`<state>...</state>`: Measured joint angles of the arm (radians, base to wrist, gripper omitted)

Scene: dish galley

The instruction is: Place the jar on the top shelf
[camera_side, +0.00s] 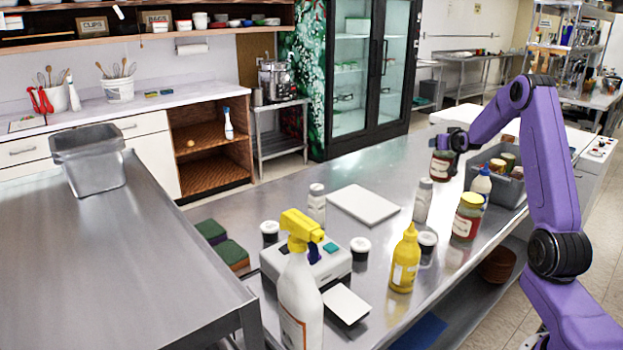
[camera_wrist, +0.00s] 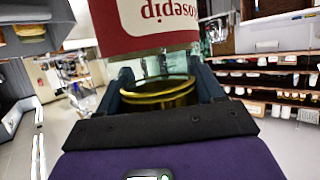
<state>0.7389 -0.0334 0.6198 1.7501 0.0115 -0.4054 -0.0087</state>
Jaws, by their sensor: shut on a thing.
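My gripper (camera_side: 454,141) is shut on a jar (camera_side: 441,166), holding it above the metal counter beside the grey bin. In the wrist view the jar has a gold lid (camera_wrist: 158,93) between the fingers (camera_wrist: 160,85) and a red-and-white label (camera_wrist: 160,22) with upside-down lettering. A similar gold-lidded jar (camera_side: 467,216) stands on the counter below. A wooden wall shelf (camera_side: 130,40) is at the upper left, and a wooden cubby (camera_side: 208,145) with upper and lower levels stands below the left counter. I cannot tell which one the task's top shelf is.
The grey bin (camera_side: 513,192) holds several containers. A white board (camera_side: 363,205) lies mid-counter. A glass-door cabinet (camera_side: 360,75) stands behind.

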